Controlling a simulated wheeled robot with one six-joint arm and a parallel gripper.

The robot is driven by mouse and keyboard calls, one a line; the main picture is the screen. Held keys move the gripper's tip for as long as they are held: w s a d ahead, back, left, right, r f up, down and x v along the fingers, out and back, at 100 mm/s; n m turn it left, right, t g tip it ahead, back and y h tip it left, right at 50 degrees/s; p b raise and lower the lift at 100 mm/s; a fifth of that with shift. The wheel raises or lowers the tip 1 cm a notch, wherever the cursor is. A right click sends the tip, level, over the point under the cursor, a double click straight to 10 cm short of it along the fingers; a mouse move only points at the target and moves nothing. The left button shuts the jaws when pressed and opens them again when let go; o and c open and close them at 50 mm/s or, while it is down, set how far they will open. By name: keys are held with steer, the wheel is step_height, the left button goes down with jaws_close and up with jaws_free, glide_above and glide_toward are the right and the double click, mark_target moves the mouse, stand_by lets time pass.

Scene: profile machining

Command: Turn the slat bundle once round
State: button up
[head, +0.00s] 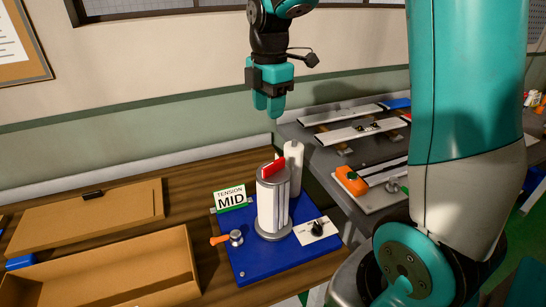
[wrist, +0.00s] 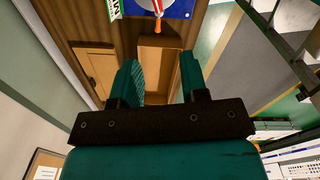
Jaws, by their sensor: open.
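The slat bundle (head: 273,205) stands upright on a blue base plate (head: 250,263). It is a set of white slats between grey end discs, with a red grip bar (head: 273,168) across the top. My gripper (head: 267,108) hangs above and behind the bundle in the head view, clear of it, with teal fingers pointing down. In the wrist view my gripper (wrist: 160,75) is open with nothing between its fingers. The blue plate (wrist: 177,9) and part of the red bar (wrist: 157,6) show at the top edge there; most of the bundle is out of view.
A "TENSION MID" sign (head: 230,198), an orange-handled clamp (head: 222,239), a black dial (head: 317,229) and a white roll (head: 294,163) surround the bundle. An open wooden box (head: 140,272) and a wooden lid (head: 85,218) lie left. A grey bench (head: 317,156) with metal profiles stands right.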

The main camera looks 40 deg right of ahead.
mark_target(274, 162)
steer(key=shift+n, duration=0.5)
steer(key=f+p, duration=0.1)
steer(key=f, duration=0.4)
steer(key=d+f+p, duration=0.1)
steer(key=f, duration=0.5)
steer(key=w+d+f+p, duration=0.1)
steer(key=f, duration=0.5)
steer(key=shift+f+p, duration=0.2)
steer(key=shift+p, duration=0.2)
steer(key=shift+s, duration=0.1)
jaws_close()
